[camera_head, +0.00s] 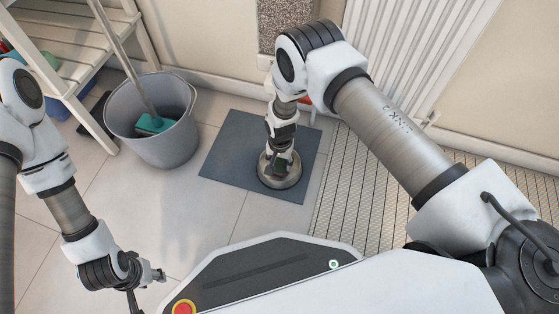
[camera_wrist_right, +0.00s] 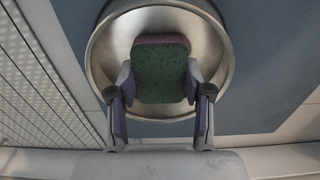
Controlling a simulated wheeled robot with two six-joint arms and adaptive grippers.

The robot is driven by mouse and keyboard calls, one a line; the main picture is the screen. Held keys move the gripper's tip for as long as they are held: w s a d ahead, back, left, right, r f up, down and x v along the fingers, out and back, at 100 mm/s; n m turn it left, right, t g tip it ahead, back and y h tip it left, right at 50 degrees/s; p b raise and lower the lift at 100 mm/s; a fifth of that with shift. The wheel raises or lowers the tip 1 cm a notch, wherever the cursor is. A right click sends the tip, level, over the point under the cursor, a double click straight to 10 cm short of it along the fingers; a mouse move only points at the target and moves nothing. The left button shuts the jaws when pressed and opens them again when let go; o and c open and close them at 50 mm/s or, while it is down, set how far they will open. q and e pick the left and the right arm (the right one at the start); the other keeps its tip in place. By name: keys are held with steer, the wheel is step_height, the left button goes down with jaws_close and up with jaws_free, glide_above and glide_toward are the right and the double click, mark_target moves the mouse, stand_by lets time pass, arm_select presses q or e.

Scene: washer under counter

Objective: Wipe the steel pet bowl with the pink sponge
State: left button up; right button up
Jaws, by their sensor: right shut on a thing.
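The steel pet bowl (camera_head: 292,178) sits on a blue-grey mat on the floor, and it also shows in the right wrist view (camera_wrist_right: 107,47). My right gripper (camera_head: 280,165) reaches down over the bowl. In the right wrist view my right gripper (camera_wrist_right: 160,85) is shut on the sponge (camera_wrist_right: 160,72), which has a dark green face and a pink edge. The sponge is inside the bowl's outline; whether it touches the bowl is hidden. My left gripper (camera_head: 140,284) hangs low at the left, away from the bowl; its fingers are too unclear to read.
The mat (camera_head: 235,150) lies on a tiled floor. A grey bucket (camera_head: 165,145) with a teal-headed mop stands left of it, beside a white slatted shelf (camera_head: 75,50). A ribbed mat (camera_head: 365,185) lies to the right, by a white radiator-like panel (camera_head: 400,45).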

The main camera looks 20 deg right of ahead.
steer(key=shift+f, duration=0.4)
steer(key=shift+s+a+r, duration=0.1)
steer(key=shift+s, duration=0.05)
steer(key=shift+s+a, duration=0.1)
steer(key=shift+s, duration=0.1)
